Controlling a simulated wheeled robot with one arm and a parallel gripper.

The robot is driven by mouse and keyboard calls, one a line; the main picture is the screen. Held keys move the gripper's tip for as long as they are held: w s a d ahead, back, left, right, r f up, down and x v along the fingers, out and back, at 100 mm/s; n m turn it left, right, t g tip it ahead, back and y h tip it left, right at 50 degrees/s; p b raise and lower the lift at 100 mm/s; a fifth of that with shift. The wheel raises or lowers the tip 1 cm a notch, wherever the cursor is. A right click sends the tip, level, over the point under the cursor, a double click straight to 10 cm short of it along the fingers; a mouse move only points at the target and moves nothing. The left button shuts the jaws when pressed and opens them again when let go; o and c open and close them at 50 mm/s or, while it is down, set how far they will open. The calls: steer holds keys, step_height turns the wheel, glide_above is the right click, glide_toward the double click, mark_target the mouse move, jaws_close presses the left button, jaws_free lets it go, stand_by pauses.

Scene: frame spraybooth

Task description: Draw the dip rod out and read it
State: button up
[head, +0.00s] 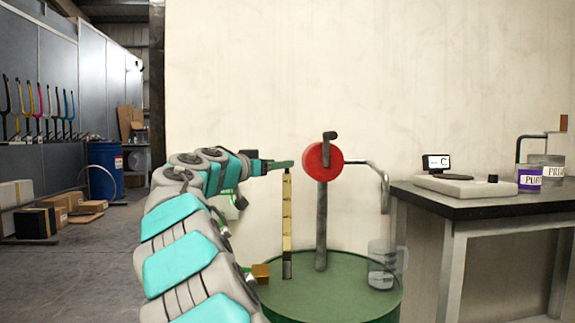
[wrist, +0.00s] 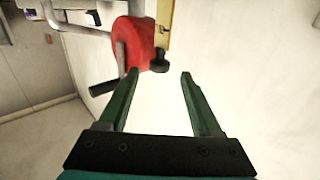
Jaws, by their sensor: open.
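The dip rod (head: 287,225) is a thin yellow strip with dark marks, standing upright at the drum's top, left of the red pump. Its lower end is dark where it meets the green drum (head: 330,290); I cannot tell how much is inside. In the wrist view the rod (wrist: 164,25) ends in a dark knob (wrist: 159,63). My gripper (head: 288,164) is at the rod's top end in the head view. In the wrist view my gripper (wrist: 159,74) has its green fingers spread apart, with the knob just beyond and between the tips, not clasped.
The red pump (head: 318,158) with its crank and spout stands close right of the rod. A clear beaker (head: 381,268) is under the spout. A brass-coloured block (head: 261,272) is at the drum's left. A dark-topped bench (head: 480,204) with tins stands right.

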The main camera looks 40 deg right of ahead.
mark_target(287, 171)
steer(key=x, duration=0.4)
steer(key=shift+d, duration=0.25)
jaws_close()
stand_by(0.4)
steer(key=shift+r, duration=0.1)
stand_by(0.7)
